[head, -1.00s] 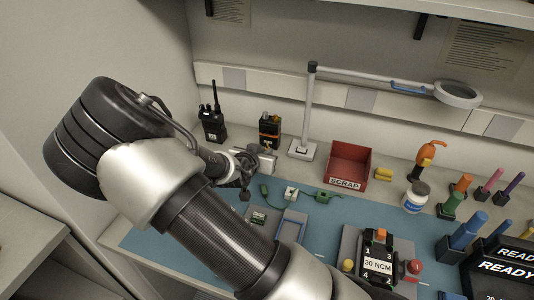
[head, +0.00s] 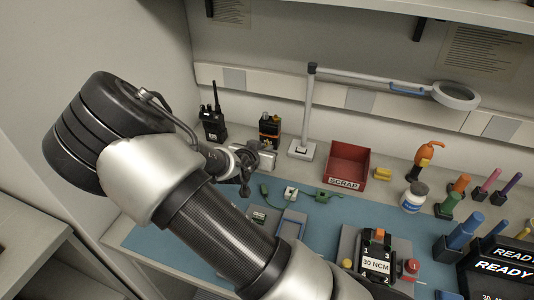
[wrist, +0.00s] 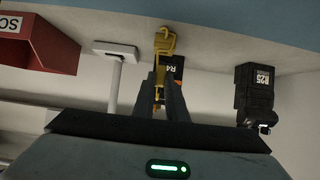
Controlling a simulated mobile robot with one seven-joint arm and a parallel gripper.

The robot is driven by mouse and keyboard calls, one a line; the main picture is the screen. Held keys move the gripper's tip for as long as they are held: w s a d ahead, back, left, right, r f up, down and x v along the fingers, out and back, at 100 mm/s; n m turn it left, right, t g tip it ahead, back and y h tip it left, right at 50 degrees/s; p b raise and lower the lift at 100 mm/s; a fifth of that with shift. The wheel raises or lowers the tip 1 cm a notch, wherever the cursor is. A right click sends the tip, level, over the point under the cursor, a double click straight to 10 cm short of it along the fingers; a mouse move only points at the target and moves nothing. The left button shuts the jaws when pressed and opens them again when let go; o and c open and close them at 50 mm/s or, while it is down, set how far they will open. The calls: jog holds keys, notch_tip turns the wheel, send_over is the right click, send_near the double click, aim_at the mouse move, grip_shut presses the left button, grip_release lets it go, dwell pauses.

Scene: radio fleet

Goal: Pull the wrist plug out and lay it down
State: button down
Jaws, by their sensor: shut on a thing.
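My gripper (wrist: 160,84) is at the lower end of my arm. In the head view its dark tip (head: 245,188) is over the back left of the blue mat. Its two dark fingers are close together in the wrist view, shut on a narrow yellow piece (wrist: 162,44) with a looped end. I cannot tell whether this is the wrist plug; it is not clear in the head view. A green plug-like piece (head: 264,189) with a thin green cord lies just right of the gripper. A small white block (head: 291,193) and a green box (head: 323,196) are further right.
A radio (head: 213,124) and an orange-fronted radio (head: 270,130) stand behind the gripper. The lamp post (head: 308,110) and red scrap bin (head: 347,163) are to the right. A blue-rimmed tray (head: 292,222) lies nearer. The blue mat (head: 330,222) has free room right of it.

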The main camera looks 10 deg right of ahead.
jog(key=shift+r, duration=0.3)
jog(key=shift+r+p, duration=1.6)
jog(key=shift+p, duration=0.05)
